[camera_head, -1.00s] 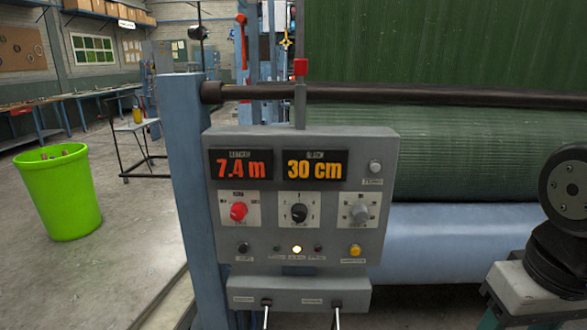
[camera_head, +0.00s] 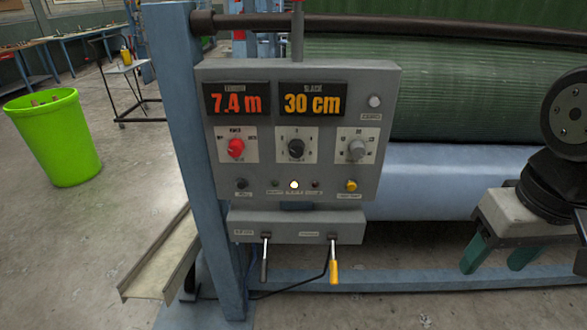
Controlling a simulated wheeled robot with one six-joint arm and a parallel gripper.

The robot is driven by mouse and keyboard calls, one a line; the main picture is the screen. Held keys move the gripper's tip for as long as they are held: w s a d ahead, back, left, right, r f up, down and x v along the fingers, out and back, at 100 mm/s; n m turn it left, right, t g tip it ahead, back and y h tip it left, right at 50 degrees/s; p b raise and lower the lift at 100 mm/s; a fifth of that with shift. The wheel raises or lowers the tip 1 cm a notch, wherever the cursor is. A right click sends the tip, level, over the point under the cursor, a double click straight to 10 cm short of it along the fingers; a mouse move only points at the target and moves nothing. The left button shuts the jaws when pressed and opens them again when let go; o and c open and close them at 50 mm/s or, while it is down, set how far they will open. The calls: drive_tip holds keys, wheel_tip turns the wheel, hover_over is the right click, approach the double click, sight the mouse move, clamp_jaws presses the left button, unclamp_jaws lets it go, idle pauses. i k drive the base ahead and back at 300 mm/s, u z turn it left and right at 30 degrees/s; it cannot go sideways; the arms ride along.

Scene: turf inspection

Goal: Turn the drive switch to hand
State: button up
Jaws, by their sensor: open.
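The grey control box (camera_head: 390,95) faces me with three rotary switches in a row: a red knob (camera_head: 236,148), a black knob (camera_head: 296,149) and a grey knob (camera_head: 357,149). Each sits on a pale plate with small marks. The lettering is too small to read surely, so I cannot tell which is the drive switch or where each points. My gripper (camera_head: 499,257) is at the right, pointing down, its two green fingers apart and empty. It is well right of the box and touches no switch.
A lamp (camera_head: 294,184) glows between small buttons. Below hang a black-handled lever (camera_head: 265,262) and a yellow-handled lever (camera_head: 333,266). A blue post (camera_head: 192,120) stands left of the box; a green bin (camera_head: 55,140) stands far left.

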sight(236, 147)
drive_tip(key=z, duration=0.05)
drive_tip(key=k, duration=1.1)
drive_tip(key=u, duration=0.8)
drive_tip(key=i, duration=1.2)
drive_tip(key=z, duration=0.75)
